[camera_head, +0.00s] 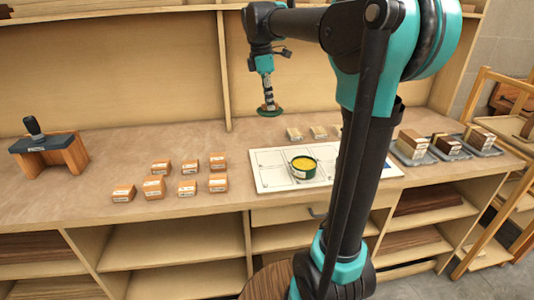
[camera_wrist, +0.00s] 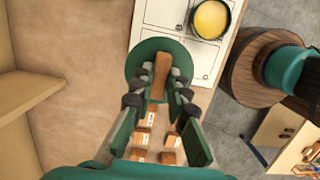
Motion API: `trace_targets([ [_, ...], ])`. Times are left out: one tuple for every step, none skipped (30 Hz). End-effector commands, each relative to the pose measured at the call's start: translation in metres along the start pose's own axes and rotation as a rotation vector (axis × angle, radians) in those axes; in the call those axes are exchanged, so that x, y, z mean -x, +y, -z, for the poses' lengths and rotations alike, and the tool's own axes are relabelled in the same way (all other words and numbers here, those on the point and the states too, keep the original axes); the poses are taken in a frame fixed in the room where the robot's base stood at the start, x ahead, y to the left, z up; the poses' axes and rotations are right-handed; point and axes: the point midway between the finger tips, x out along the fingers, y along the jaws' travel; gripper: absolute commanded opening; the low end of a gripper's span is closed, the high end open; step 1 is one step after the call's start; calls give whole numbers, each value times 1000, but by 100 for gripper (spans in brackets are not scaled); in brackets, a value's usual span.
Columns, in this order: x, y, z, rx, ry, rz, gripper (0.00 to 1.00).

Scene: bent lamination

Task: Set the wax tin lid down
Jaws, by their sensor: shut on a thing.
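The wax tin lid (camera_head: 270,111) is a dark green disc with a wooden knob, held in the air above the back of the bench. My gripper (camera_head: 268,97) points down and is shut on the knob. In the wrist view the lid (camera_wrist: 142,58) shows beyond the fingers (camera_wrist: 158,84), its knob between them. The open wax tin (camera_head: 303,167), green with yellow wax, stands on the white marked board (camera_head: 272,184), to the right of and in front of the lid. The tin also shows at the top of the wrist view (camera_wrist: 209,18).
Several small wooden blocks (camera_head: 187,187) stand left of the board. Grey trays with blocks (camera_head: 412,157) are at the right. A dark-topped wooden stand (camera_head: 48,150) is at the far left. Bare bench (camera_head: 120,145) lies along the back left.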

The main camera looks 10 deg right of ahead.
Motion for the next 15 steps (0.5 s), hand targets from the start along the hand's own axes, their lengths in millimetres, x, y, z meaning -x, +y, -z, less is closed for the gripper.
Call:
trace_targets([
  [-12,0,2,0,0,0,0],
  [-19,0,3,0,0,0,0],
  [-29,0,4,0,0,0,0],
  [-36,0,6,0,0,0,0],
  [-44,0,6,0,0,0,0],
  [-54,0,8,0,0,0,0],
  [-60,0,9,0,0,0,0],
  [-68,0,10,0,0,0,0],
  [-78,0,12,0,0,0,0],
  [-85,0,13,0,0,0,0],
  [-92,0,14,1,0,0,0],
  [-101,0,15,1,0,0,0],
  [-108,0,16,1,0,0,0],
  [-114,0,17,1,0,0,0],
  [-121,0,18,1,0,0,0],
])
